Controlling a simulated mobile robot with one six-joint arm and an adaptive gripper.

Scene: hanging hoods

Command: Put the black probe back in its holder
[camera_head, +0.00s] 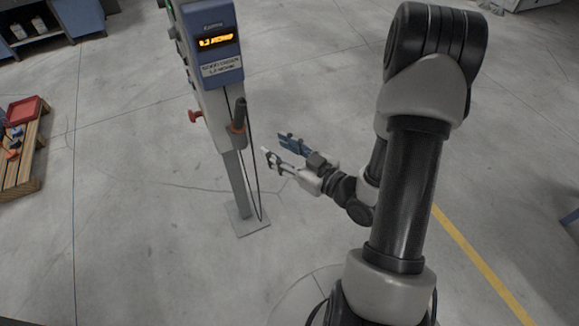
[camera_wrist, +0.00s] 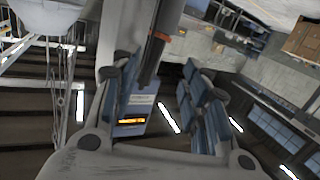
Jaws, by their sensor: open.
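The black probe (camera_head: 239,112) stands upright at the right side of a post-mounted instrument, with an orange-brown ring, seemingly its holder (camera_head: 236,129), around its lower part. Whether it is fully seated I cannot tell. A dark cable (camera_head: 257,185) loops down beside the post. My gripper (camera_head: 280,150) is open and empty, to the right of and below the probe in the head view, apart from it. In the wrist view the probe (camera_wrist: 155,55) and an orange band (camera_wrist: 160,36) show beyond my open fingers (camera_wrist: 162,88), nearer the left one.
The grey-blue instrument (camera_head: 215,65) has a lit orange display and stands on a thin post with a square base plate (camera_head: 249,219). A red knob (camera_head: 195,116) sticks out at its left. A wooden pallet (camera_head: 22,160) with a red tray is at far left.

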